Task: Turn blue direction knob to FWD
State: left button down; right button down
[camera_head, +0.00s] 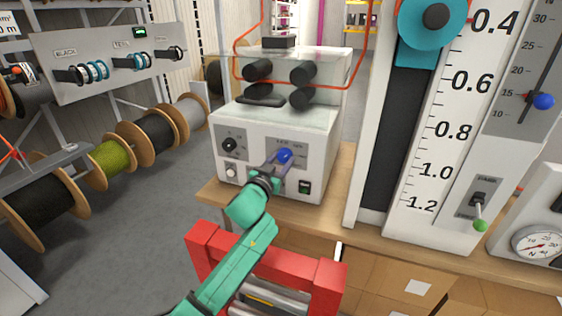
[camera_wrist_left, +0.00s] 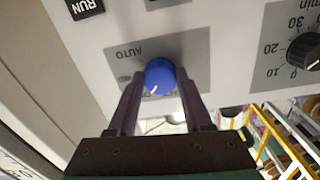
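The blue direction knob (camera_head: 285,155) sits on the front panel of the white machine (camera_head: 310,140). In the left wrist view the blue knob (camera_wrist_left: 160,76) has a white pointer mark toward the lower left, and "AUTO" is printed on the grey plate (camera_wrist_left: 195,55) beside it. Other labels there are hidden or too small to read. My left gripper (camera_head: 279,163) is in front of the knob. In the wrist view its fingers (camera_wrist_left: 160,92) stand apart on either side of the knob, with a gap visible; firm contact does not show. My right gripper is not in view.
A black dial (camera_head: 229,145) is left of the knob on the same panel, and a dark switch (camera_head: 304,187) is below right. Black rollers (camera_head: 303,74) and a red cable (camera_head: 352,84) are above. A tall scale (camera_head: 440,130) stands to the right. Cable reels (camera_head: 153,132) line the left.

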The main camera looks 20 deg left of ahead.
pick_arm(q)
jog(key=shift+m, duration=0.3)
jog(key=m+p, duration=0.1)
jog(key=m, duration=0.2)
jog(key=shift+r, duration=0.1)
jog(key=m+p, duration=0.1)
jog(key=m, duration=0.4)
dwell(0.5)
jog(key=shift+c, duration=1.6)
grip_release()
